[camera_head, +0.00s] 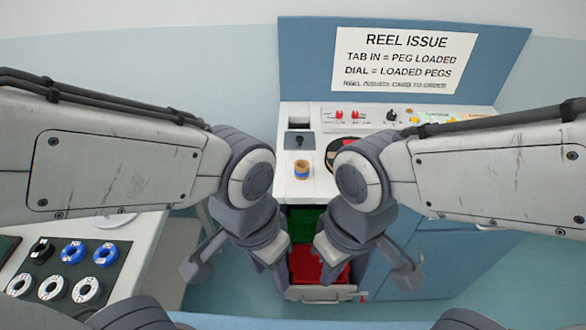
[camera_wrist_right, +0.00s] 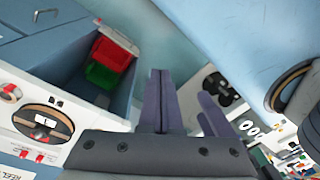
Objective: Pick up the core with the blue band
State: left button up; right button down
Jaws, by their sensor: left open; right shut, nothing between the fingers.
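The core with the blue band (camera_head: 302,170) is a small tan cylinder with a bluish band, standing upright on the white top of the reel station. It stands between my two wrists in the head view, beyond both grippers. My left gripper (camera_head: 277,278) is open and empty, pointing down in front of the station. My right gripper (camera_head: 329,272) is beside it, also low and pointing down. In the right wrist view my right gripper's fingers (camera_wrist_right: 160,78) are together with nothing between them. The core is not clearly visible in that view.
An open drawer (camera_head: 320,293) with green and red bins lies below the grippers. The station panel (camera_head: 345,119) carries knobs and red switches, partly hidden by my right arm. A dark tray (camera_head: 98,257) with several black, blue and white reels is on the left table.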

aim_at(302, 170)
jog(key=z, duration=0.7)
jog(key=k, duration=1.05)
jog(key=z, duration=1.1)
jog(key=i, duration=1.25)
jog(key=u, duration=1.15)
jog(key=i, duration=0.8)
jog(key=u, duration=1.15)
jog(key=i, duration=0.3)
jog(key=u, duration=0.3)
